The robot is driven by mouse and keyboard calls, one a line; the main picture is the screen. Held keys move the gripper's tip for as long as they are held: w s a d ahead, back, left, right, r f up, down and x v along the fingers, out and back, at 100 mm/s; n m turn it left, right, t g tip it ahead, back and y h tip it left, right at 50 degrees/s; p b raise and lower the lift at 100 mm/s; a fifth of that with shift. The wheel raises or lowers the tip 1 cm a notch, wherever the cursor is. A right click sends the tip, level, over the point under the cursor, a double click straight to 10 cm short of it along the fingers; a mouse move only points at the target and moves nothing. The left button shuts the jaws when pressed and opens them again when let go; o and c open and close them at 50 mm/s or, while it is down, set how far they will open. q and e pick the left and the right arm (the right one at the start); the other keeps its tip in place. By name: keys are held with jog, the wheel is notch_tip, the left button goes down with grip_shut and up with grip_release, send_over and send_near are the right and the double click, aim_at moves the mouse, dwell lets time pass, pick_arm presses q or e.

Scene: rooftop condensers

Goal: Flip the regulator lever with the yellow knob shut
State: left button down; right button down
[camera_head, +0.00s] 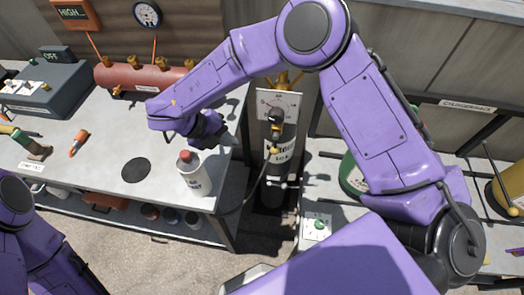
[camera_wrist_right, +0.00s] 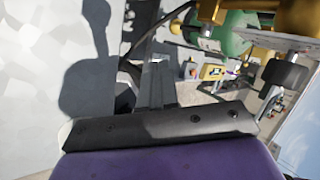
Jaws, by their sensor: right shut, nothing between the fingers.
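A gas cylinder (camera_head: 281,180) stands upright in the gap between the tables. My right gripper (camera_head: 226,138) is shut and empty, left of the cylinder and above the right end of the left table, near a white bottle with a red cap (camera_head: 194,178). In the right wrist view, dark gripper parts (camera_wrist_right: 155,85) show in front of a pale surface. My left arm shows at the lower left, its gripper out of view.
The left table (camera_head: 105,150) holds a red manifold (camera_head: 140,76), a dark box (camera_head: 45,90) and an orange-handled tool (camera_head: 78,142). A green tank (camera_head: 352,176) and a yellow tank (camera_head: 510,190) stand right. A dark hose (camera_head: 252,190) hangs beside the cylinder.

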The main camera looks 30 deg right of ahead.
aim_at(275, 145)
pick_arm(q)
jog(key=shift+w+f, duration=0.15)
jog(key=shift+f, duration=0.15)
pick_arm(e)
jog(key=shift+w+f, duration=0.2)
jog(key=shift+f, duration=0.2)
jog(key=shift+s+d, duration=0.1)
